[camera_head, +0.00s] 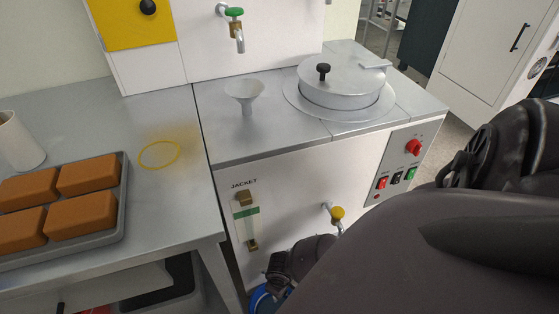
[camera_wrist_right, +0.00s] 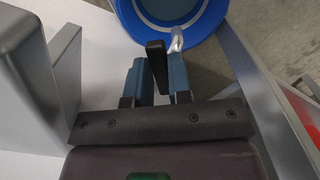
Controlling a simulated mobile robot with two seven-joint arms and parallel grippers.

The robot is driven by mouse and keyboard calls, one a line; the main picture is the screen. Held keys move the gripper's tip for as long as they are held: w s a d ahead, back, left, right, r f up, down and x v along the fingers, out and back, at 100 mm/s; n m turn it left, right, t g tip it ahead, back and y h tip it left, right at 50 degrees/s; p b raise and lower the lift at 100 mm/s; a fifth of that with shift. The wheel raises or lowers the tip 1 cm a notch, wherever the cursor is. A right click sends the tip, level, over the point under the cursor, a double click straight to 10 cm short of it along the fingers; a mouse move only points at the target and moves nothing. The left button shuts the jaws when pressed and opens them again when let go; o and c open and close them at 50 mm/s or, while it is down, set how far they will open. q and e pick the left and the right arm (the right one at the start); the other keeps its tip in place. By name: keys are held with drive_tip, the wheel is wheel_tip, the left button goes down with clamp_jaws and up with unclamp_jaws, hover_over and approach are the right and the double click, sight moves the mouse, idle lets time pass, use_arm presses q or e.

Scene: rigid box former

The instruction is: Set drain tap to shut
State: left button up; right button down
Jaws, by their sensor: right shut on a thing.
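In the right wrist view a black lever (camera_wrist_right: 157,62) stands between the two blue fingers of my right gripper (camera_wrist_right: 158,82), which is shut on it. A pale metal spout (camera_wrist_right: 177,40) shows just beyond, above a blue bucket (camera_wrist_right: 205,22). I take this lever to be the drain tap's handle; the tap body is hidden. In the head view my right arm covers the low front of the steel unit, and the tap there is hidden behind it. My left gripper is not in view.
A yellow-handled tap (camera_head: 337,213) sticks out of the unit's front, close above my right arm. A control panel (camera_head: 405,160) with a red knob is to its right. A funnel (camera_head: 245,94) and lidded kettle (camera_head: 342,82) are on top. A tray of brown blocks (camera_head: 122,210) lies left.

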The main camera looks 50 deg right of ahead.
idle(0.4)
drive_tip(key=c, duration=1)
unclamp_jaws()
drive_tip(key=shift+c, duration=0.2)
drive_tip(key=shift+r, duration=0.25)
use_arm(q)
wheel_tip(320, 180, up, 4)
drive_tip(key=p, duration=0.5)
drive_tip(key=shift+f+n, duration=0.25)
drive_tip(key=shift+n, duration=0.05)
use_arm(e)
wheel_tip(320, 180, up, 10)
drive_tip(key=shift+r, duration=0.15)
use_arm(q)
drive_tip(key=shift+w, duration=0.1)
